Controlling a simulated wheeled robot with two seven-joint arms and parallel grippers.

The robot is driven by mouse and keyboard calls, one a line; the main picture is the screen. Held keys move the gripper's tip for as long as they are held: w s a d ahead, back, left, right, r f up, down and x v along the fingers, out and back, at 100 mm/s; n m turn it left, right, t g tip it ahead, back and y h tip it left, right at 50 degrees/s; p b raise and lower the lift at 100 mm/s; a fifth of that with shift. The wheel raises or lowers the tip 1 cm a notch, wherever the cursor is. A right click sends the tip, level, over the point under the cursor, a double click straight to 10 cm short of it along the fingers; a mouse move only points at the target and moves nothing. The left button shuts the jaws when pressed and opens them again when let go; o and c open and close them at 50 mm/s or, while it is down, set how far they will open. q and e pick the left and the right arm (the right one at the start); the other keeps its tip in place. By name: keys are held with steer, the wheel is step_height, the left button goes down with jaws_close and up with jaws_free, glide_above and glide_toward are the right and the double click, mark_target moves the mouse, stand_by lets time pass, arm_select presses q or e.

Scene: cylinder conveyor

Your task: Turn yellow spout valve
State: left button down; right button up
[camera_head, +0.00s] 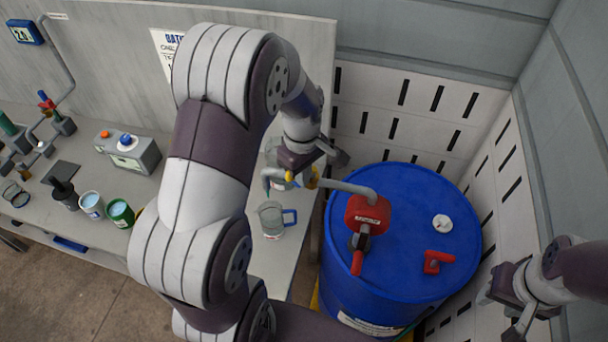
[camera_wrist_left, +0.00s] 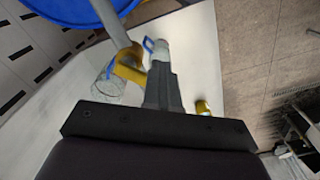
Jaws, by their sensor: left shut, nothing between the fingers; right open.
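The yellow spout valve (camera_head: 312,177) sits on the grey spout pipe (camera_head: 345,187), which runs from the red pump (camera_head: 368,213) on the blue drum (camera_head: 410,240). In the left wrist view the yellow valve (camera_wrist_left: 130,64) shows just left of my shut fingers. My left gripper (camera_head: 335,160) is shut and empty, close beside the valve; whether it touches cannot be told. It also shows in the left wrist view (camera_wrist_left: 163,85). My right gripper (camera_head: 508,310) is open and empty, right of the drum. My left arm hides part of the bench.
A clear pitcher with a blue handle (camera_head: 272,220) stands on the bench (camera_head: 265,264) below the spout. A red piece (camera_head: 437,261) and a white cap (camera_head: 442,222) are on the drum top. Cups (camera_head: 91,204) and small devices stand at the left. Slotted walls (camera_head: 405,110) enclose the drum.

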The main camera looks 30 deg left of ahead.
arm_select(q)
steer(key=shift+s+a, duration=0.1)
arm_select(e)
steer(key=shift+s+r, duration=0.1)
steer(key=shift+s, duration=0.05)
arm_select(q)
steer(key=shift+w+a, duration=0.4)
arm_select(e)
steer(key=shift+r, duration=0.1)
arm_select(q)
steer(key=shift+w, duration=0.1)
steer(key=shift+w+a+r+p, duration=0.1)
steer(key=shift+w+a+p, duration=0.05)
steer(key=shift+w+p, duration=0.15)
steer(key=c, duration=1.4)
jaws_free()
steer(key=shift+c, duration=0.2)
steer(key=o, duration=0.4)
steer(key=shift+s+a+r, duration=0.1)
steer(key=shift+s+a, duration=0.05)
steer(key=shift+s, duration=0.2)
steer(key=shift+w, duration=0.35)
steer(key=shift+c, duration=1.2)
arm_select(e)
steer(key=shift+s+r, duration=0.2)
steer(key=shift+s, duration=0.1)
